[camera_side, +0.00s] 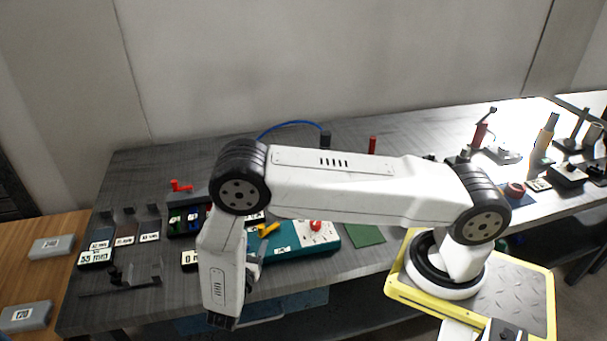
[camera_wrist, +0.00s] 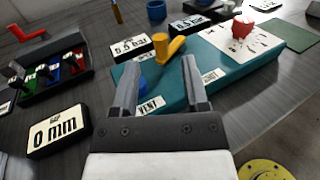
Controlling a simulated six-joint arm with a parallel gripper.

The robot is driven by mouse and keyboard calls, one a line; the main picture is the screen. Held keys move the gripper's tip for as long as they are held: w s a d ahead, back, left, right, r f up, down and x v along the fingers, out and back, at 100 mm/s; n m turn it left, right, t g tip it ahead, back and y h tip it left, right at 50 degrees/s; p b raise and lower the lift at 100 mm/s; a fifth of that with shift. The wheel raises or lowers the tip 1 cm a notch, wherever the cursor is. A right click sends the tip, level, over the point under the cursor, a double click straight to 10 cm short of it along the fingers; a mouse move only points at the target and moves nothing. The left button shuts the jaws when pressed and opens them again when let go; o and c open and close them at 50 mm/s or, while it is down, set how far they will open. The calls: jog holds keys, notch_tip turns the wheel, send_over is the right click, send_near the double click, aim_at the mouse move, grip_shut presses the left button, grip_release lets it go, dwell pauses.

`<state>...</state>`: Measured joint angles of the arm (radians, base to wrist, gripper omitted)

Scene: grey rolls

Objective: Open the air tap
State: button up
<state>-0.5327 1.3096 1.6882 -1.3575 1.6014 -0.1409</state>
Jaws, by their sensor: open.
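A teal box (camera_wrist: 225,68) sits on the grey bench and also shows in the side view (camera_side: 285,258). A yellow-orange lever (camera_wrist: 172,46), which looks like the air tap's handle, stands at its left part; it also shows in the side view (camera_side: 268,230). The box's front edge carries a label reading VENT (camera_wrist: 150,106) and a second small label. My gripper (camera_wrist: 160,64) is open and empty, its fingers reaching over the box's near left part, with the lever just beyond and between the tips. In the side view my arm partly hides the gripper.
A white panel with a red knob (camera_wrist: 242,26) covers the box's right part. Pressure displays (camera_wrist: 132,48) stand behind the box. A 0 mm display (camera_wrist: 58,131) and a dark tray (camera_wrist: 48,75) of coloured parts are at left. A green mat (camera_side: 364,235) lies right.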

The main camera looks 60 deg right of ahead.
aim_at(260, 229)
jog(key=shift+s+a, duration=0.2)
jog(key=shift+a, duration=0.4)
jog(key=shift+o, duration=0.2)
jog(key=shift+r, duration=0.1)
jog(key=shift+w+d+r+g+y, duration=0.15)
jog(key=shift+r+y, duration=0.15)
jog(key=shift+y, duration=0.2)
jog(key=shift+w+d+r+g+y, duration=0.15)
jog(key=shift+r+y, duration=0.1)
jog(key=shift+y, duration=0.25)
jog(key=shift+s+r+g+y, duration=0.2)
jog(key=shift+r+g+y, duration=0.3)
jog(key=shift+y, duration=0.7)
jog(key=shift+d, duration=0.1)
jog(key=shift+x, duration=3.75)
jog(key=shift+w, duration=0.1)
grip_shut()
